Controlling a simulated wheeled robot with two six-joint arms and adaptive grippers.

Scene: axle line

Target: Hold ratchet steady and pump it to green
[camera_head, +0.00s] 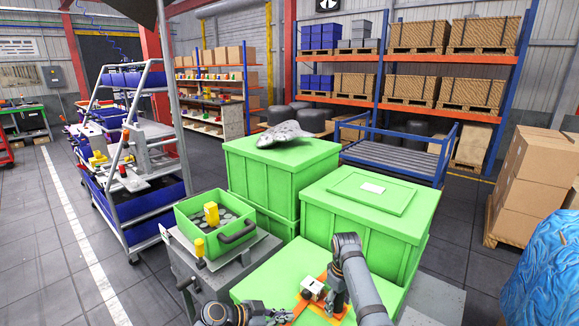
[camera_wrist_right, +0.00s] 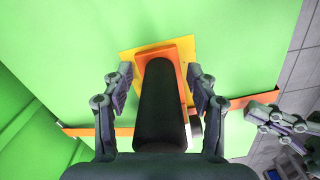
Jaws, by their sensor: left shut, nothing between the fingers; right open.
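The ratchet (camera_wrist_right: 158,108) has a black handle on an orange frame over a yellow plate (camera_wrist_right: 130,66), on a green crate lid. In the head view the ratchet (camera_head: 312,288) shows as a pale block with orange parts, partly covered by my right arm. An orange strap (camera_wrist_right: 80,132) runs across the lid under it. My right gripper (camera_wrist_right: 160,88) is open, one finger on each side of the black handle, with gaps visible; it also shows in the head view (camera_head: 335,300). My left gripper (camera_wrist_right: 262,116) is shut and empty beside the strap's right part; it also shows in the head view (camera_head: 280,316).
Tall green crates (camera_head: 370,205) stand just beyond the lid, one with a grey lumpy object (camera_head: 285,134) on top. A green tray (camera_head: 215,225) with yellow pieces sits on a grey cart to the left. A blue wrapped bulk (camera_head: 545,270) is at right. Open floor lies beyond.

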